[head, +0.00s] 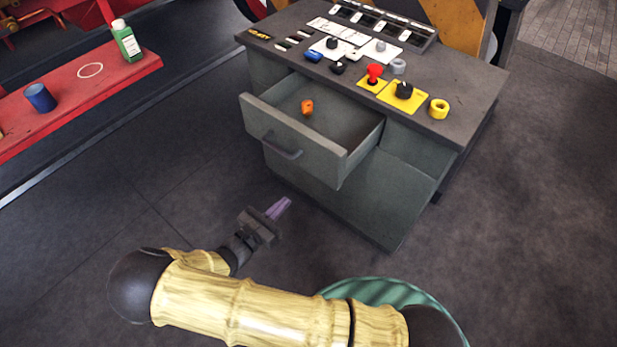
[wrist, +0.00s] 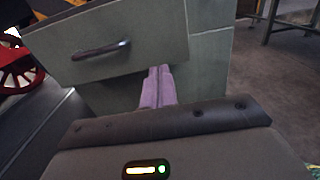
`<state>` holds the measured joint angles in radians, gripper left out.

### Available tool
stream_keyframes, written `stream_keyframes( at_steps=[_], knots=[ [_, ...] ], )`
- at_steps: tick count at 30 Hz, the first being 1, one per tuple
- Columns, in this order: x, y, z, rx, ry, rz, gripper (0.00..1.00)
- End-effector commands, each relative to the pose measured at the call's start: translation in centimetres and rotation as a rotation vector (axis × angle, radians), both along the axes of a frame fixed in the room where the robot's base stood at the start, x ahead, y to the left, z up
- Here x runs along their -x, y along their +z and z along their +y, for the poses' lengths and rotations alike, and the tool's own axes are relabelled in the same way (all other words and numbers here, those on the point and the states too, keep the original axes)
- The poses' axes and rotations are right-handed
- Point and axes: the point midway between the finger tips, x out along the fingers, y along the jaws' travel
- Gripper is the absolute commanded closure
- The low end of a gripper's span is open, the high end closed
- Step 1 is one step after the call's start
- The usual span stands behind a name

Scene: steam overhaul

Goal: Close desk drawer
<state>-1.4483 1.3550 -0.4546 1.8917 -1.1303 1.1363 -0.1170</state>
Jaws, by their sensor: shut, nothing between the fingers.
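The desk (head: 345,190) is a grey-green cabinet with a dark top. Its drawer (head: 308,162) is pulled well out at the front, and an orange object (head: 307,107) lies inside. The drawer has a dark bar handle (head: 281,146), which also shows in the wrist view (wrist: 101,50). My gripper (head: 279,208) is in front of the desk, below and apart from the drawer front in the head view. Its purple fingers (wrist: 156,86) are together and hold nothing. In the wrist view they point toward the desk, beneath the drawer front.
The desk top holds switches, a red knob (head: 375,71), a yellow ring (head: 438,108) and a blue block (head: 313,56). A red bench (head: 60,104) at left carries a green bottle (head: 126,42) and a blue cup (head: 40,97). The floor between bench and desk is clear.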

Motion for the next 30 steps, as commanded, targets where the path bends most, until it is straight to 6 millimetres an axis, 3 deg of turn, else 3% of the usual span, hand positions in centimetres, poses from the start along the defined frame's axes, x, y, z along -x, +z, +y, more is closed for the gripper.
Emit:
stream_keyframes(
  at_steps=[8,24,30],
  knots=[
    [-2.1,0.1,-1.8,0.001,-0.005,0.001,1.0],
    [-9.4,0.1,-7.6,0.001,-0.005,0.001,1.0],
    [-10.9,0.0,-8.6,-0.001,-0.003,0.002,1.0]
  ],
)
